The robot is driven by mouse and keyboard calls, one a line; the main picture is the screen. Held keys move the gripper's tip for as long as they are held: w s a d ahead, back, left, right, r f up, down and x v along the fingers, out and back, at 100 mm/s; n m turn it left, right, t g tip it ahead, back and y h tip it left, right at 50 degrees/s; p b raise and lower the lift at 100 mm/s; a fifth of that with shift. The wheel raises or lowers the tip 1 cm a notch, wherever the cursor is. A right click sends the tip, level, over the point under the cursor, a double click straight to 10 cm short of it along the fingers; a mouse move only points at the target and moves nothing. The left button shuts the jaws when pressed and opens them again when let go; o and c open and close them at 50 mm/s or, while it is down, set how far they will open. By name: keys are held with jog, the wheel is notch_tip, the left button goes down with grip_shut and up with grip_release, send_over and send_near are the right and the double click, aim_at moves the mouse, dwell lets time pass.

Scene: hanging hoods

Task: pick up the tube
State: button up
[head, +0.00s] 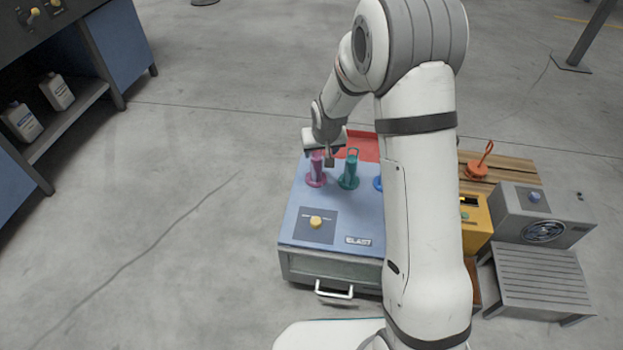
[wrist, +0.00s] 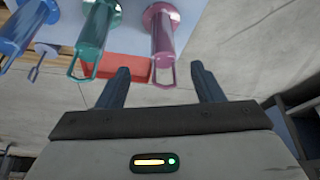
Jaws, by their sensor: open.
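A pink tube-shaped piece (head: 316,172) with a flared base stands on the blue top of a cabinet (head: 300,207). It also shows in the wrist view (wrist: 163,36), where its wire loop lies between my fingertips in the picture. A teal piece (head: 349,172) of like shape, with a loop on top, stands to its right; it shows in the wrist view (wrist: 94,38) too. My gripper (head: 321,158) is open and empty, at the pink piece's upper end. In the wrist view its two fingers (wrist: 160,70) stand apart. I cannot tell whether they touch it.
A blue piece (wrist: 14,28) stands beyond the teal one, mostly behind my arm in the head view. A red tray (head: 362,146) lies at the cabinet's back. A yellow box (head: 475,222) and a grey fan unit (head: 545,212) stand right. Floor is clear at left.

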aim_at(317, 158)
jog(key=b+x, duration=0.1)
jog(key=x, duration=0.2)
jog(key=b+x, duration=0.1)
jog(key=x, duration=0.2)
jog(key=w+b+x, duration=0.1)
jog(key=x, duration=0.2)
jog(key=shift+a+r+b, duration=0.1)
jog(key=shift+a+b, duration=0.15)
jog(key=shift+b, duration=0.1)
jog(key=shift+r, duration=0.1)
jog(key=shift+c, duration=0.3)
grip_shut()
